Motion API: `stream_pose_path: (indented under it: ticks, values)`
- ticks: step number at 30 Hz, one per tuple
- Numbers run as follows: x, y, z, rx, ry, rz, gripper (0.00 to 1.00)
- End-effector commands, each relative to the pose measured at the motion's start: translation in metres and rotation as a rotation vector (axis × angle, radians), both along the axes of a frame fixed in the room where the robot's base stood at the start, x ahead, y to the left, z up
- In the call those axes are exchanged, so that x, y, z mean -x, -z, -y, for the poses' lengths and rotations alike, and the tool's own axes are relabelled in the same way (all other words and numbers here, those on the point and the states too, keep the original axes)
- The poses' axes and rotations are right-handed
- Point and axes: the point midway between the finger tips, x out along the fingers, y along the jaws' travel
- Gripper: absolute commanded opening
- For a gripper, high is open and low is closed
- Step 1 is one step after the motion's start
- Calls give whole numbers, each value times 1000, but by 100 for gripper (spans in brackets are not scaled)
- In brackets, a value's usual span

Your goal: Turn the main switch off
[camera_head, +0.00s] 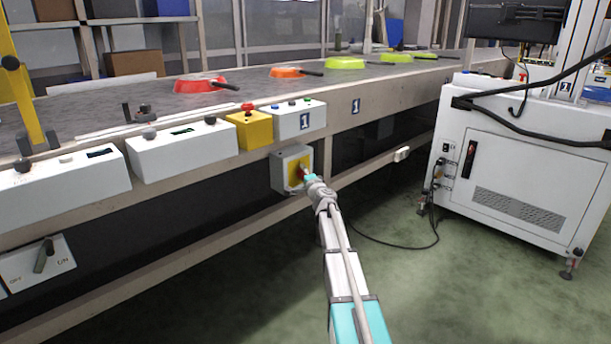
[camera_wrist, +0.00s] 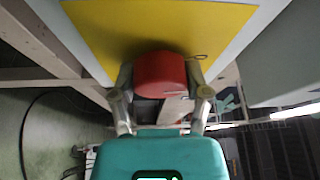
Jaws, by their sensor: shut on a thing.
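The main switch is a grey box (camera_head: 279,176) with a yellow plate (camera_head: 294,167) and a red knob (camera_head: 302,173), mounted below the conveyor's front edge. In the wrist view the red knob (camera_wrist: 160,74) stands out from the yellow plate (camera_wrist: 170,22). My gripper (camera_head: 306,178) is at the knob. Its fingers (camera_wrist: 160,95) lie on both sides of the knob and are shut on it. The knob's exact angle is hard to tell, since the gripper covers part of it.
Red, orange and green pans (camera_head: 200,86) sit on the conveyor (camera_head: 140,110). A yellow box with a red button (camera_head: 250,128) and white control boxes (camera_head: 182,148) line its edge. A white cabinet (camera_head: 510,165) stands at the right, with a cable (camera_head: 400,245) on the floor.

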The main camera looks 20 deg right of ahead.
Motion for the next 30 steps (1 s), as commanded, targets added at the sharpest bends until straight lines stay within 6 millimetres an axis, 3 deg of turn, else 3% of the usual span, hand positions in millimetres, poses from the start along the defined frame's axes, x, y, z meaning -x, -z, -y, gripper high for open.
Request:
stream_pose_path:
  ticks: [14,15,19,20,30]
  values:
    - [-1,0,2,9,4,3,14]
    - [-1,0,2,9,4,3,67]
    - [-1,0,1,9,2,3,91]
    - [-1,0,1,9,2,3,96]
    - [0,0,-1,9,-1,3,96]
